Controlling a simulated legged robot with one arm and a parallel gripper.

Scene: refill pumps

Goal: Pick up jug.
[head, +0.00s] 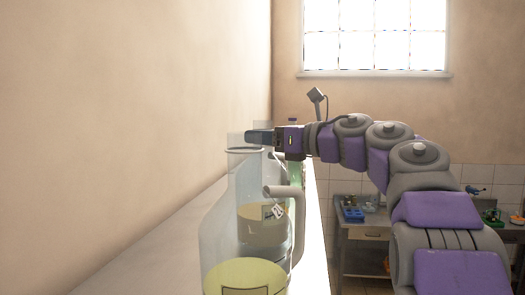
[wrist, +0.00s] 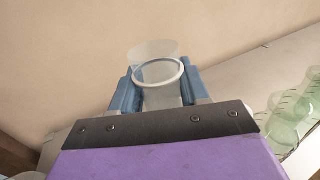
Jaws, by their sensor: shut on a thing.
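Two clear jugs stand one behind the other in the head view. The nearer jug (head: 222,232) has a round rim, a pale handle and yellowish liquid at its bottom. The farther jug (head: 263,236) shows through it, with liquid inside, so its outline is partly hidden. My gripper (head: 260,137) reaches in from the right at the height of the jug tops. In the wrist view its blue fingers (wrist: 160,92) are shut on either side of a clear jug neck with a round rim (wrist: 160,61); it appears to be the farther jug's. Its base is hidden there.
A pale counter (head: 140,262) runs along the left wall. Green clear bottles (wrist: 292,115) stand on it to the right in the wrist view. A workbench (head: 362,230) with a blue tray (head: 353,214) stands at the back, under a window.

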